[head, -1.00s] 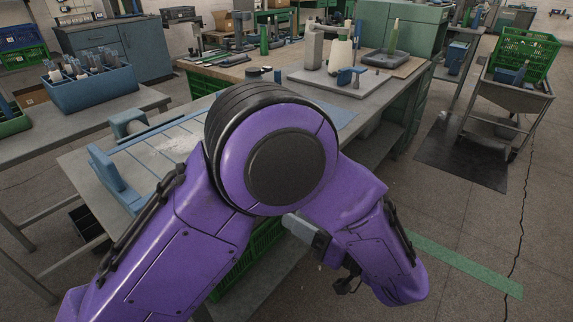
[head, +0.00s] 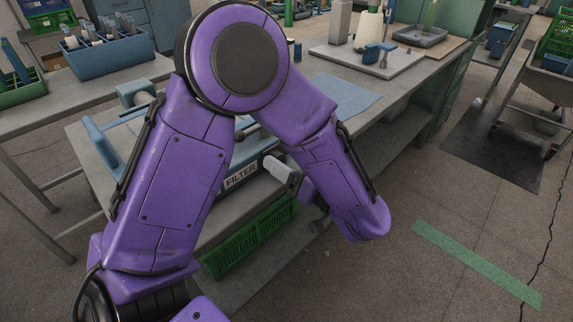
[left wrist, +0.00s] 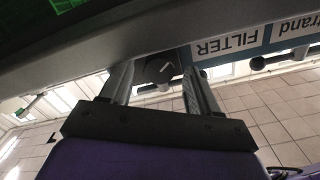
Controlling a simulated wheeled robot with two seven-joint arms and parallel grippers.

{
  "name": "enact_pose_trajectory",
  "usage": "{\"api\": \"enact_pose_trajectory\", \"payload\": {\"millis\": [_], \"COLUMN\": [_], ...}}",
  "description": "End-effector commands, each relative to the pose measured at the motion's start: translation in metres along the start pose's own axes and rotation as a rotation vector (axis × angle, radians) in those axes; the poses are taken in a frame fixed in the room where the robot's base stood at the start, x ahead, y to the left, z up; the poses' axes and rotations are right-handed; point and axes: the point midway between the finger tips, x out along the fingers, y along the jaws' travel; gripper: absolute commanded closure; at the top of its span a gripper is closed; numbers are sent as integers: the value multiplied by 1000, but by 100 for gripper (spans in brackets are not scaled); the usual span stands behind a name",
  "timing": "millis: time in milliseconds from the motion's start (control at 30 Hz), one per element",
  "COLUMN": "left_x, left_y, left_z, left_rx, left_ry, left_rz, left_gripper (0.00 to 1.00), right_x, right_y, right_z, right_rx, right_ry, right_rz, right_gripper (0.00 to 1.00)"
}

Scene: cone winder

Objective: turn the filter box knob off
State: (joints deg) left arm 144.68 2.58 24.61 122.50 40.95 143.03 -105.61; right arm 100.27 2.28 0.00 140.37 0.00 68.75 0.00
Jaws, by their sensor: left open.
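The filter box shows a white FILTER label (head: 240,178) on the front of the bench in the head view; the label (left wrist: 226,46) also shows in the left wrist view. The dark filter knob (left wrist: 161,69), with a pale pointer mark on its face, sits beside the label. My left gripper (left wrist: 158,78) is open, with one finger on each side of the knob. I cannot tell whether the fingers touch it. In the head view my purple left arm covers part of the bench front, and the knob cannot be made out there. My right gripper is not in view.
The grey workbench (head: 395,92) carries a blue cloth (head: 345,97) and a winding fixture on a pale plate (head: 400,62). A green crate (head: 250,240) is under the bench. A blue tray of spools (head: 105,50) stands on the left table. Floor at right is clear around green tape (head: 475,262).

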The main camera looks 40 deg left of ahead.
Motion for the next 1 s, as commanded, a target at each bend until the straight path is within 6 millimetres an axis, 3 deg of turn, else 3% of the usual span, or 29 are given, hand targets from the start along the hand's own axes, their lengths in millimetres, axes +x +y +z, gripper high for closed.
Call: {"api": "enact_pose_trajectory", "payload": {"millis": [167,367,733,1000], "left_x": [0,-1,-1,-1], "left_y": [0,1,0,-2], "left_z": [0,0,-2,-4], "left_rx": [0,0,-45,-221], "left_ry": [1,1,1,1], "left_rz": [2,2,2,1], "left_gripper": [39,95,95,95], "right_x": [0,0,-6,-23], "right_y": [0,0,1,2], "right_z": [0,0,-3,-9], "right_rx": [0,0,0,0], "right_ry": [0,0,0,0], "right_rz": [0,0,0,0], "right_gripper": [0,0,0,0]}}
